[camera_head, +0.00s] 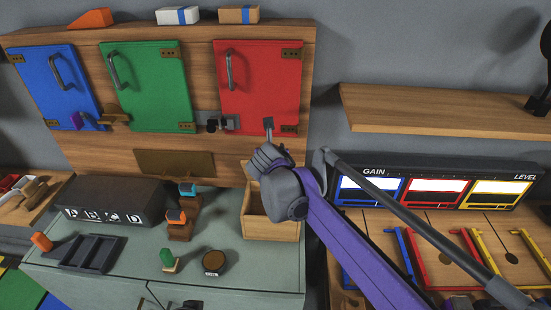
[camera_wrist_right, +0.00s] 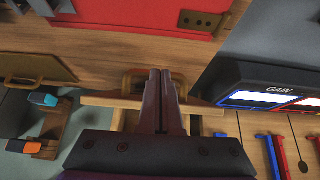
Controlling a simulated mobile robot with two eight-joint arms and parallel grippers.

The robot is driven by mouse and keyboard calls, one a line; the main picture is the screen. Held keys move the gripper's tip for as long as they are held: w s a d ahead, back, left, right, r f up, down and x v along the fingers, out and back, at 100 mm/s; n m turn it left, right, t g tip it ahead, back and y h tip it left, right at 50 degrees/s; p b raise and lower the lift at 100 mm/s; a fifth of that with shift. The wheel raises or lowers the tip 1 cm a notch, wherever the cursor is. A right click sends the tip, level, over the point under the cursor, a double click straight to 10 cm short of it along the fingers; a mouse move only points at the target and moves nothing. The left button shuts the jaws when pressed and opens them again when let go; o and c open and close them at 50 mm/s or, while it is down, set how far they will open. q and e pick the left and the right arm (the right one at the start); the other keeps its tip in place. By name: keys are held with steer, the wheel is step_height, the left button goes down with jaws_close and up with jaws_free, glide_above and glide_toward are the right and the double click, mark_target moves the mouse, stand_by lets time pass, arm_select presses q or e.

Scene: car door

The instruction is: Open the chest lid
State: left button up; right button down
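A small light wooden box (camera_head: 270,224) stands on the grey-green counter below the red door. It also shows in the right wrist view (camera_wrist_right: 118,103), partly behind my fingers. I cannot tell which part of it is a lid, and no other thing is clearly a chest. My right gripper (camera_wrist_right: 161,72) has its two fingers side by side, with no clear gap and nothing seen between them. In the head view the right gripper (camera_head: 262,158) is above the back of the box and hides part of it. I cannot tell whether it touches the box. My left gripper is not in view.
A cabinet with a blue door (camera_head: 55,85), a green door (camera_head: 150,85) and a red door (camera_head: 262,85) stands behind. A black box (camera_head: 110,198), a dark rack (camera_head: 85,252) and small items crowd the counter's left. The gain panel (camera_head: 430,190) stands right.

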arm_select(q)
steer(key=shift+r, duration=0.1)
arm_select(e)
steer(key=shift+w+r, duration=0.15)
steer(key=shift+w, duration=0.2)
stand_by(0.3)
